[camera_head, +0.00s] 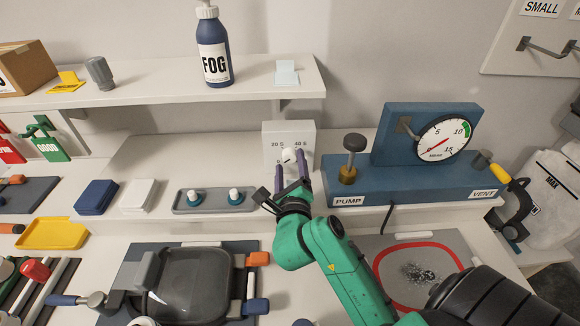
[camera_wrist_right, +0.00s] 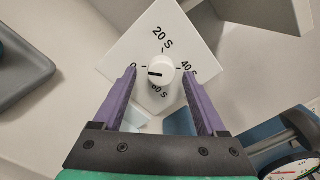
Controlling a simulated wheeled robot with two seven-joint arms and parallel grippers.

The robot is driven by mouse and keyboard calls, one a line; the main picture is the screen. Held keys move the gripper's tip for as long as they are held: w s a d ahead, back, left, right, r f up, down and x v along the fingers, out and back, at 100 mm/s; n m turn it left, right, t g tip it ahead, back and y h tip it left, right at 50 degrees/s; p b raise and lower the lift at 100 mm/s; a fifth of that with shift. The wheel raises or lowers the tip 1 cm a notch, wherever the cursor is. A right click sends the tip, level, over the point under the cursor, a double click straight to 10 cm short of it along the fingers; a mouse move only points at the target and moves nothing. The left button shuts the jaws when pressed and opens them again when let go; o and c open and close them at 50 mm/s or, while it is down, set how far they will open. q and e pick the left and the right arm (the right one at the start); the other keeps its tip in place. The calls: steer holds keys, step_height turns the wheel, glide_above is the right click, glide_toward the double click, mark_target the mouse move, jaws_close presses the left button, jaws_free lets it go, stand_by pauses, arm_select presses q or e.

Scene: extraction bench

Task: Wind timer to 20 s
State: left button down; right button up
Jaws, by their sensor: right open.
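The timer is a white box (camera_head: 296,133) standing at the back of the bench under the shelf. In the right wrist view its face (camera_wrist_right: 165,35) carries the marks 0, 20 S, 40 S and 60 S around a round white knob (camera_wrist_right: 161,73). The knob's black pointer line points left, towards 0. My right gripper (camera_head: 290,170) is in front of the timer. Its two purple fingers are open, one on each side of the knob, with gaps visible in the wrist view (camera_wrist_right: 159,78). My left gripper is not in view.
A blue pump block (camera_head: 400,186) with a gauge (camera_head: 443,138) stands right of the timer. A grey tray (camera_head: 214,208) with two small bottles lies to the left. The shelf (camera_head: 160,85) with a FOG bottle (camera_head: 215,50) overhangs behind.

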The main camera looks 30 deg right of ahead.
steer(key=shift+w+d, duration=0.25)
steer(key=shift+w, duration=0.2)
steer(key=shift+s+r, duration=0.1)
steer(key=shift+c, duration=0.9)
jaws_close()
steer(key=shift+o, duration=0.9)
jaws_free()
